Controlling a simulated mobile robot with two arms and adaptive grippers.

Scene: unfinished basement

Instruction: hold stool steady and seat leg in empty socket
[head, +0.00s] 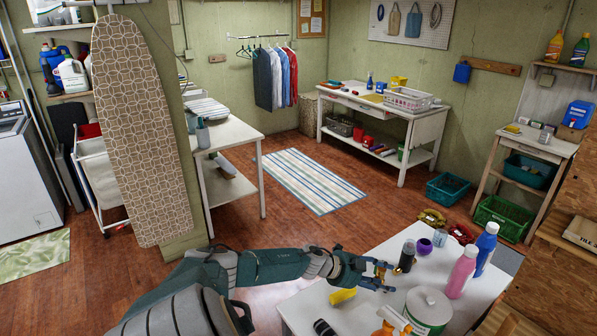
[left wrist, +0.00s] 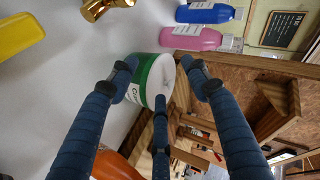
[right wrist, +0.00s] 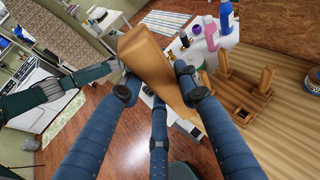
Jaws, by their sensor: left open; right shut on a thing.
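A wooden stool leg (right wrist: 145,48) is clamped between the fingers of my right gripper (right wrist: 157,80); its thick end points up and away in the right wrist view. A wooden stool (right wrist: 243,98) lies with legs pointing up on a wooden bench top, right of the held leg and apart from it. My left gripper (head: 378,274) is open over the white table, away from the stool. In the left wrist view its spread fingers (left wrist: 160,72) frame a white and green tub (left wrist: 152,80), with nothing visibly held.
The white table (head: 388,252) carries a pink bottle (head: 462,273), a blue bottle (head: 486,248), a dark bottle (head: 405,257) and a yellow item (head: 342,296). The wooden bench top (right wrist: 285,60) has free room around the stool; a round container (right wrist: 312,92) stands at its right.

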